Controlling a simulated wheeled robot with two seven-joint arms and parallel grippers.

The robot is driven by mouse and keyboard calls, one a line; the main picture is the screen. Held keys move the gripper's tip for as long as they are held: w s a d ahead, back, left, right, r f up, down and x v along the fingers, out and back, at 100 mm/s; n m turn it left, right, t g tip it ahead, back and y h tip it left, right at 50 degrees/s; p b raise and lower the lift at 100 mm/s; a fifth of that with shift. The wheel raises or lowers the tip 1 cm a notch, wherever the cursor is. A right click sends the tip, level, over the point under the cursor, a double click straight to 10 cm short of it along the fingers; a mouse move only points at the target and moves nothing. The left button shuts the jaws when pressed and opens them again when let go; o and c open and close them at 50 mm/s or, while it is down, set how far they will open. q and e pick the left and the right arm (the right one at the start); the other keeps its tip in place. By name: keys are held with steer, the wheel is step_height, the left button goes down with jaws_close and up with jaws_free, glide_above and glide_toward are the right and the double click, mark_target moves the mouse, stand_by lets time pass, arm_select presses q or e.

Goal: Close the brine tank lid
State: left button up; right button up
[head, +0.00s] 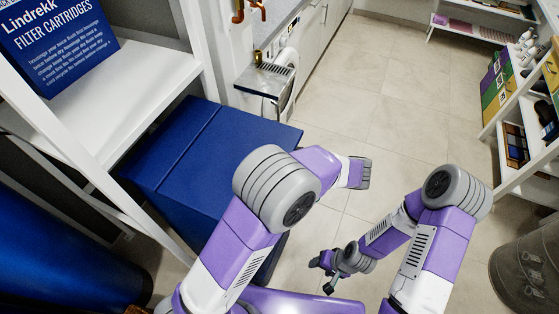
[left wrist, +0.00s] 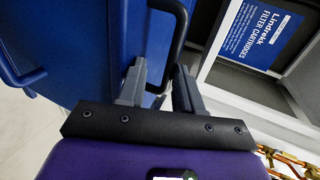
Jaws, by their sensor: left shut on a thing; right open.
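A blue box-shaped tank (head: 165,180) stands left of centre in the head view, with a broad flat blue top crossed by a seam. I take this top to be the brine tank lid (head: 225,140). My left arm covers its near right part, so I cannot tell whether it is fully down. In the left wrist view my left gripper (left wrist: 158,82) is shut on a black bar handle (left wrist: 181,35) beside a blue panel (left wrist: 105,35). That gripper is not clearly visible in the head view. My right gripper (head: 323,275) is open and empty, above the floor.
A white shelf (head: 135,90) with a blue filter cartridges box (head: 60,40) stands close left of the tank. A blue rounded vessel (head: 60,260) is at lower left. Shelving (head: 515,110) and a grey bin (head: 525,260) are at right. The tiled floor (head: 400,90) between is clear.

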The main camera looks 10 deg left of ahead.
arm_select(q)
steer(key=shift+s+f, duration=0.15)
steer(key=shift+f, duration=0.35)
steer(key=p+v, duration=0.1)
steer(key=v, duration=0.7)
steer(key=shift+a+r+p, duration=0.15)
steer(key=shift+r+p, duration=0.25)
